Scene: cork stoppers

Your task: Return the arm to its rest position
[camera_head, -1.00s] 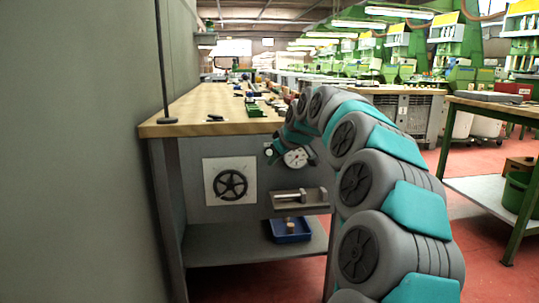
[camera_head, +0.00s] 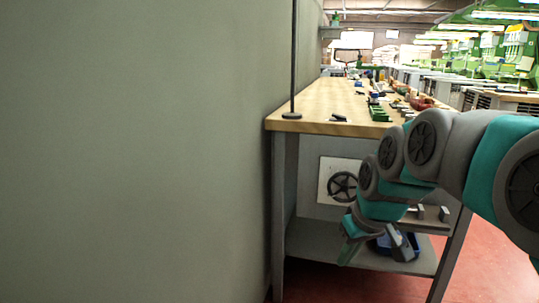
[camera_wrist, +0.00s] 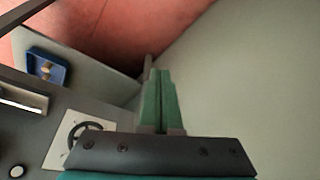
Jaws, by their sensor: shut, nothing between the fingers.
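My arm reaches in from the right edge of the head view and bends down in front of the workbench. My gripper (camera_wrist: 157,72) shows in the wrist view with its two green fingers together and nothing between them. In the head view, my gripper (camera_head: 348,254) hangs low at the end of the arm, in front of the bench's lower shelf. My arm hides part of the bench front there.
A wooden-topped workbench (camera_head: 325,115) stands ahead, against a grey wall (camera_head: 130,150) filling the left. A blue tray (camera_wrist: 65,74) holding a cork (camera_wrist: 46,67) sits on the lower shelf. A handwheel (camera_head: 342,187) is on the bench front. Red floor shows at right.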

